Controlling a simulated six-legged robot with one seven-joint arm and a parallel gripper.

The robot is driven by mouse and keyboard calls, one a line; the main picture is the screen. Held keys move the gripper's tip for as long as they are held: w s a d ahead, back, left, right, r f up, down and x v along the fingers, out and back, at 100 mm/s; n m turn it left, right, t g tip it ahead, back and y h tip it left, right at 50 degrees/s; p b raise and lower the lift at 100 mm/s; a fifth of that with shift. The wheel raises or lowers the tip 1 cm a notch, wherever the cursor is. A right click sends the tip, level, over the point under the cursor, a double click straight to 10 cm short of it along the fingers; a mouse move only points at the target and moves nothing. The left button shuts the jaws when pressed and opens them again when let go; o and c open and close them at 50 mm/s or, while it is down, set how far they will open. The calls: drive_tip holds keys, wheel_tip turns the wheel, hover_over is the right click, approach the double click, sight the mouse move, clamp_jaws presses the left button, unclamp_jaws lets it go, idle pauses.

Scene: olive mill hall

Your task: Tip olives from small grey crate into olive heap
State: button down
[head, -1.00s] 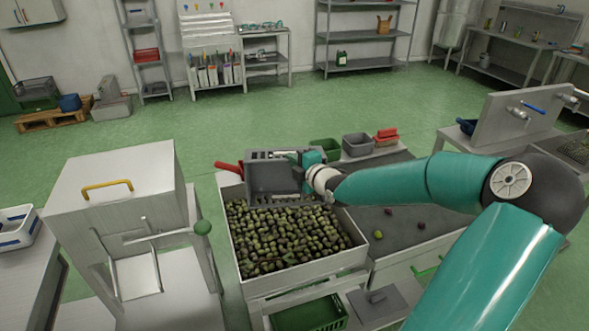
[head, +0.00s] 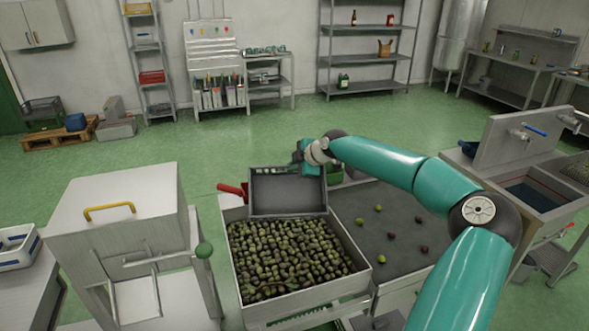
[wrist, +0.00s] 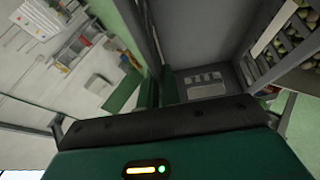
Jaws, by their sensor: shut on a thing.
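The small grey crate (head: 288,192) is tipped steeply at the back edge of the olive bin, its open side facing the heap. I see no olives inside it in the head view. The olive heap (head: 290,255) fills the pale square bin below, and part of it shows in the wrist view (wrist: 292,38). My gripper (head: 294,171) is at the crate's back right rim, shut on it; its fingertips are mostly hidden in the head view. The crate's grey inner wall (wrist: 200,45) fills the middle of the wrist view.
A grey sorting table (head: 390,225) with a few loose olives adjoins the bin at right. A metal machine with a yellow handle (head: 108,212) stands close at left. A red-handled tool (head: 233,189) lies by the bin's back left corner. Green floor is open behind.

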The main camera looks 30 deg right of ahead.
sight(292, 181)
drive_tip(key=shift+w+d+f+g+y, duration=0.15)
drive_tip(key=shift+w+f+g, duration=0.05)
drive_tip(key=shift+w+g, duration=0.2)
drive_tip(key=shift+w+d+f+g+y, duration=0.15)
drive_tip(key=shift+w+g, duration=0.15)
drive_tip(key=shift+w, duration=0.05)
drive_tip(key=f+g, duration=0.1)
drive_tip(key=w+d+f+m+g+y, duration=0.1)
drive_tip(key=shift+w+f, duration=0.3)
drive_tip(key=shift+f, duration=0.05)
drive_tip(key=shift+w+d+f+m+g+y, duration=0.1)
drive_tip(key=shift+f+m+g+y, duration=0.15)
drive_tip(key=shift+f+g, duration=0.45)
drive_tip(key=shift+w+f+m+g+y, duration=0.15)
drive_tip(key=shift+f+g+y, duration=0.2)
drive_tip(key=shift+f, duration=0.6)
drive_tip(key=shift+w+d+f+m+g+y, duration=0.1)
drive_tip(key=shift+f+m+g+y, duration=0.1)
drive_tip(key=shift+f+g, duration=0.5)
drive_tip(key=shift+r, duration=2.45)
drive_tip(key=shift+s, duration=0.1)
